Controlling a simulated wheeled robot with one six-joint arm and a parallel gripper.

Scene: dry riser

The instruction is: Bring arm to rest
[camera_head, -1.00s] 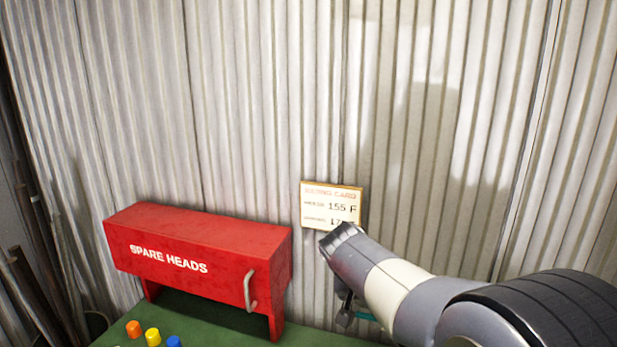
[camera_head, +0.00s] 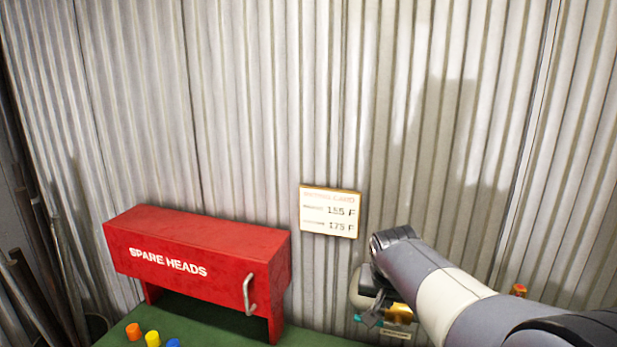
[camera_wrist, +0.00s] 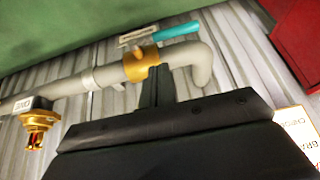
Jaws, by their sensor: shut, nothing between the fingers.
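My arm comes in from the lower right in the camera_head view, its wrist in front of the wall just below the rating card. My gripper (camera_head: 371,310) shows there as a small dark shape, partly hidden by my wrist. In the wrist view my gripper (camera_wrist: 158,74) is shut and empty, its fingers overlapping the brass valve (camera_wrist: 140,64) on a grey pipe (camera_wrist: 70,90). Whether they touch it I cannot tell. The valve's teal handle (camera_wrist: 176,31) lies roughly along the pipe.
A red SPARE HEADS box (camera_head: 195,257) with a metal handle stands on the green bench (camera_head: 215,326). Orange, yellow and blue caps sit in front. The rating card (camera_head: 330,211) hangs on the corrugated wall.

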